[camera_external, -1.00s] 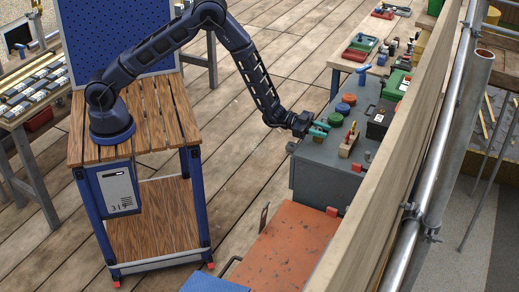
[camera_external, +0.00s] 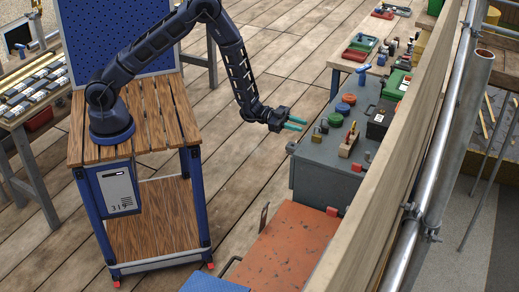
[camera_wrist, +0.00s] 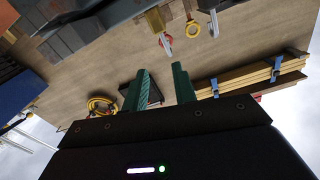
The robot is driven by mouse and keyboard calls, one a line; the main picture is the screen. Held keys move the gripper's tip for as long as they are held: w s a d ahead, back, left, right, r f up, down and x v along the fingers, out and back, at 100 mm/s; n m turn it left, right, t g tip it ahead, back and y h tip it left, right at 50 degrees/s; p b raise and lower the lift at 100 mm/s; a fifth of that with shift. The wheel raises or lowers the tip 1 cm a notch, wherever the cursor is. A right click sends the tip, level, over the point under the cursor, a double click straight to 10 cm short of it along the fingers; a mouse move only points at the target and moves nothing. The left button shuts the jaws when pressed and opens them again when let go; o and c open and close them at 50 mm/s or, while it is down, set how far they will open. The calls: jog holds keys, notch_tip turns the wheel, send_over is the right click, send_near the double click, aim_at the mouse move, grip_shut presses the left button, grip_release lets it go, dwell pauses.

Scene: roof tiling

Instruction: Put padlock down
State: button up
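A small brass padlock (camera_external: 316,135) stands on top of the grey cabinet (camera_external: 318,165), near its left edge. My gripper (camera_external: 303,125) is to the left of the padlock and apart from it, out past the cabinet's edge. Its two green fingers are spread with nothing between them; this also shows in the wrist view (camera_wrist: 160,82). I cannot surely pick out the padlock in the wrist view.
A black box (camera_external: 379,122) stands further right. A plank wall (camera_external: 400,150) runs along the right side.

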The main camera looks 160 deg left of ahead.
jog(key=shift+s+d, duration=0.25)
